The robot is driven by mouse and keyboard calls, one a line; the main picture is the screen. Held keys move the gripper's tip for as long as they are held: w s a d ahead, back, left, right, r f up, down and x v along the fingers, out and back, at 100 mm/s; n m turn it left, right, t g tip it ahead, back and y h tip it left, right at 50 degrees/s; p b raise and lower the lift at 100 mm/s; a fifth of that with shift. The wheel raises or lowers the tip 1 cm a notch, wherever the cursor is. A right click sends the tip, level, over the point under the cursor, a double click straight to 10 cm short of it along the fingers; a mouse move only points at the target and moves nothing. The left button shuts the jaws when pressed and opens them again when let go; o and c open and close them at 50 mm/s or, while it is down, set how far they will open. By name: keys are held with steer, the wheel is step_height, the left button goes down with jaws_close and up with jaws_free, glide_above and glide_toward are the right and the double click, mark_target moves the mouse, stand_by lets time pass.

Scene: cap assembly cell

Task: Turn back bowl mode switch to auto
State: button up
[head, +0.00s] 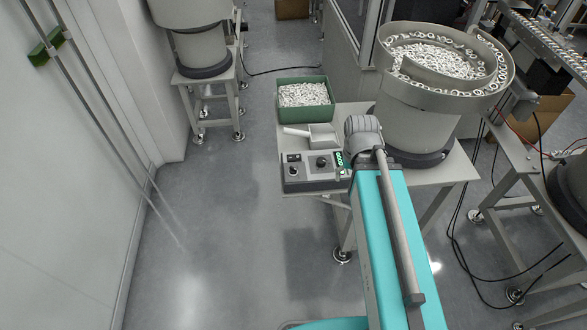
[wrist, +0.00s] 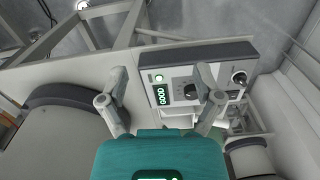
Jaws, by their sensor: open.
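A grey control box (head: 310,185) sits on the near edge of the back bowl's stand. It has a green-lit display (head: 339,160), a round dark dial (head: 321,162), and a small round switch (head: 293,170) beside a rocker (head: 293,157).
A grey scoop (head: 318,138) and a green bin (head: 305,113) of white rings stand behind the box. The back bowl (head: 425,125) is close to the right of my arm. Floor (head: 215,240) left of the stand is clear. A white wall is at far left.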

steer(key=w+a+r+m+p, duration=0.2)
steer(key=w+a+m, duration=0.2)
steer(key=w+a, duration=0.3)
steer(key=r+m+p, duration=0.1)
steer(key=m, duration=0.3)
glide_above(293, 168)
steer(key=shift+r, duration=0.1)
step_height(293, 168, down, 14)
steer(key=b, duration=1.3)
steer(key=shift+r+b, duration=0.1)
steer(key=shift+b, duration=0.2)
jaws_close()
stand_by(0.5)
